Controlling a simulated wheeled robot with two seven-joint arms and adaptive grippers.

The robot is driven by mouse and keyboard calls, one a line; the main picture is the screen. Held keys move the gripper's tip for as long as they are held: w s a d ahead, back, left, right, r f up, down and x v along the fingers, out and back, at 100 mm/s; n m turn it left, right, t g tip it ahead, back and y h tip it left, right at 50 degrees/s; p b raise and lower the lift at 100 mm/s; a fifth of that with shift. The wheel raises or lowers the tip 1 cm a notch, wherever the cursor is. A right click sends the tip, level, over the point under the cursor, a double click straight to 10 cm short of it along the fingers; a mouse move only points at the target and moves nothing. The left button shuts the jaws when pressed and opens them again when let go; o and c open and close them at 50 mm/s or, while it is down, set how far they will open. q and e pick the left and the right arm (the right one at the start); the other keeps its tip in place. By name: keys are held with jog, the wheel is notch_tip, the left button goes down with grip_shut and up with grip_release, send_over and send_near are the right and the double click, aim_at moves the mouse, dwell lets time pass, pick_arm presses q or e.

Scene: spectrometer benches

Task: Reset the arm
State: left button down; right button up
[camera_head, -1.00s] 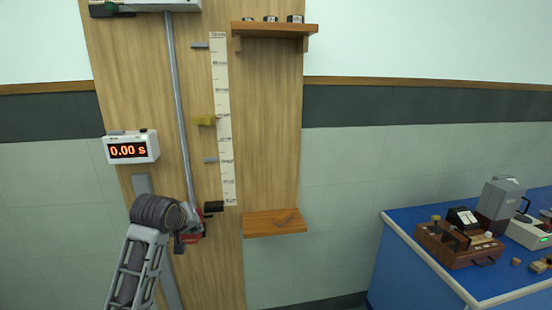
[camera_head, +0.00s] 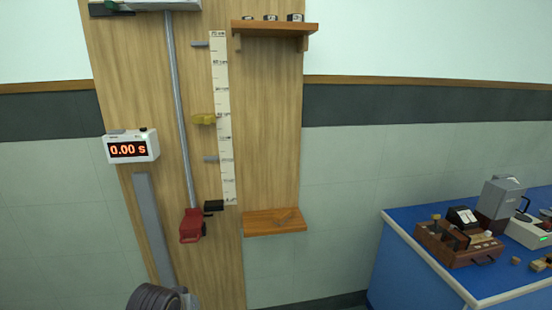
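My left arm shows only as a dark rounded part at the bottom edge, left of centre, in the head view. Its gripper fingers are not visible. My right gripper is out of view. A wooden board (camera_head: 268,130) on the wall carries a grey vertical rod (camera_head: 179,120). A red block (camera_head: 192,226) sits at the rod's lower end, apart from my arm. A black piece (camera_head: 214,206) is just right of it.
A white timer (camera_head: 131,147) reads 0.00 s. An upper shelf (camera_head: 276,29) holds small dark-and-white items; a lower shelf (camera_head: 274,222) looks nearly bare. At right, a blue bench (camera_head: 400,255) holds a brown wooden box (camera_head: 455,245) and a grey instrument (camera_head: 500,200). The wall between is clear.

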pick_arm(q)
jog(key=shift+s+f+m+g, duration=0.8)
jog(key=shift+s+f, duration=1.25)
jog(key=shift+s, duration=2.25)
jog(key=shift+s+f+m+g, duration=0.75)
jog(key=shift+s+f, duration=1.25)
jog(key=shift+s, duration=2.3)
notch_tip(320, 180, down, 33)
jog(key=s, duration=0.3)
jog(key=s+a+f+g, duration=0.1)
jog(key=s+f, duration=0.9)
jog(key=s, duration=0.1)
jog(key=s+a+f+g, duration=0.1)
jog(key=s+a+f, duration=0.1)
jog(key=s+f, duration=0.8)
jog(key=shift+s+a+m, duration=0.3)
jog(key=shift+s+m, duration=0.1)
jog(key=shift+m, duration=0.05)
